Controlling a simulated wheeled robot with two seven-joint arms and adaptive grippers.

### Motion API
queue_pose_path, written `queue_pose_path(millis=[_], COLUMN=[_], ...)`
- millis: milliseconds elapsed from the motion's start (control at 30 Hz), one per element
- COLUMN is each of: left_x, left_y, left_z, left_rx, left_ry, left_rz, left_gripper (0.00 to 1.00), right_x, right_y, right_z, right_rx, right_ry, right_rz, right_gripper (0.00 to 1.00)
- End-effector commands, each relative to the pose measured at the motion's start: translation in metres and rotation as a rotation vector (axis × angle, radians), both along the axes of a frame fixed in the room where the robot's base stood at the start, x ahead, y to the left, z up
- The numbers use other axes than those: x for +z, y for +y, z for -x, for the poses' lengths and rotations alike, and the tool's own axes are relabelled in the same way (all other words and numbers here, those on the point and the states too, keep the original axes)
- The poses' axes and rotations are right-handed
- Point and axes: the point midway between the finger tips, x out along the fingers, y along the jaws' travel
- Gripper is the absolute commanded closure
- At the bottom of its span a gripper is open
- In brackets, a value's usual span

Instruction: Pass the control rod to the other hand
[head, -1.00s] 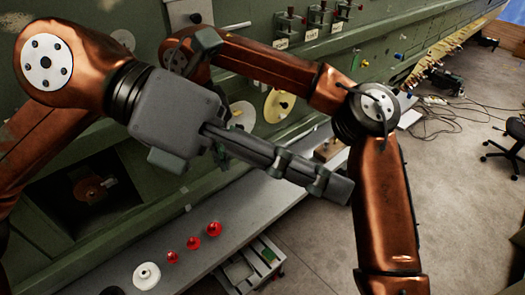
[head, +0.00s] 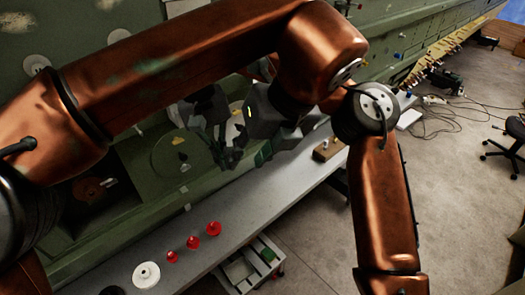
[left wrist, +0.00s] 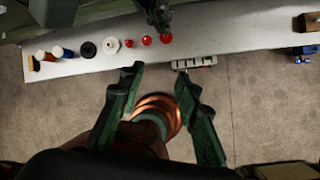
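I cannot make out the control rod for certain in either current view. My left arm crosses the top of the head view and bends back down. Its dark gripper (head: 268,118) hangs below the elbow, partly merged with other dark parts. In the left wrist view the two dark green fingers of my left gripper (left wrist: 158,82) are spread apart with nothing held between them. A dark jointed shape (head: 212,122), possibly my right gripper, shows left of it in front of the green panel.
The long grey bench (head: 200,255) runs below, with red knobs (head: 193,242), a white disc (head: 146,275) and a wooden block (head: 326,150). A drawer unit (head: 245,268) stands below the bench. The green fuselage (head: 100,30) is behind. Floor at right is open, with cables and a chair (head: 510,140).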

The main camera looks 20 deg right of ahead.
Motion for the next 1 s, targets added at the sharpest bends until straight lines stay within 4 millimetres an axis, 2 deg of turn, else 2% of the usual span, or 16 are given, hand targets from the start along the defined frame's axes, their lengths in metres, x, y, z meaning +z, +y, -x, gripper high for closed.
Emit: queue_pose_path(millis=[400,600,800,1000], left_x=[-0.066,-0.09,-0.1,-0.101], left_y=[0.015,0.02,0.022,0.022], left_z=[-0.029,-0.039,-0.044,-0.044], left_rx=[-0.004,-0.004,-0.004,-0.006], left_ry=[0.007,0.006,0.005,0.005], left_rz=[-0.001,0.002,0.003,0.003], left_gripper=[0.69,0.69,0.69,0.69], right_x=[0.0,0.0,0.0,0.0], right_y=[0.0,0.0,0.0,0.0], right_z=[0.0,0.0,0.0,0.0], right_rx=[0.0,0.0,0.0,0.0], right_ry=[0.0,0.0,0.0,0.0], right_rz=[0.0,0.0,0.0,0.0], right_gripper=[1.0,1.0,1.0,1.0])
